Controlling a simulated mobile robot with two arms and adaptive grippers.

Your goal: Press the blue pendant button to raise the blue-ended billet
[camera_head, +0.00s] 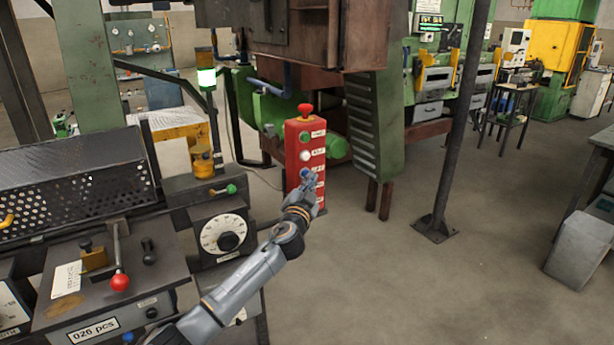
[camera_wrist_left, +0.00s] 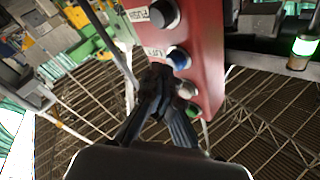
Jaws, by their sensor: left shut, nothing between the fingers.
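The red pendant (camera_head: 318,150) stands upright in the middle of the head view, with a red mushroom knob on top and a column of buttons. Its blue button (camera_head: 305,173) is partly covered by my left gripper (camera_head: 311,181), whose fingers are shut and empty. In the left wrist view the blue button (camera_wrist_left: 179,58) lies just right of the shut fingertips (camera_wrist_left: 158,72); I cannot tell whether they touch it. A black button (camera_wrist_left: 165,13) is on one side of it, white (camera_wrist_left: 187,90) and green (camera_wrist_left: 192,111) on the other. I cannot pick out the blue-ended billet.
A control bench with a red-knobbed lever (camera_head: 119,282) and a dial (camera_head: 224,234) stands left of my left arm. A rusty furnace body (camera_head: 290,45) hangs above the pendant. A dark post (camera_head: 456,120) stands to the right. The floor (camera_head: 400,280) right of my arm is clear.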

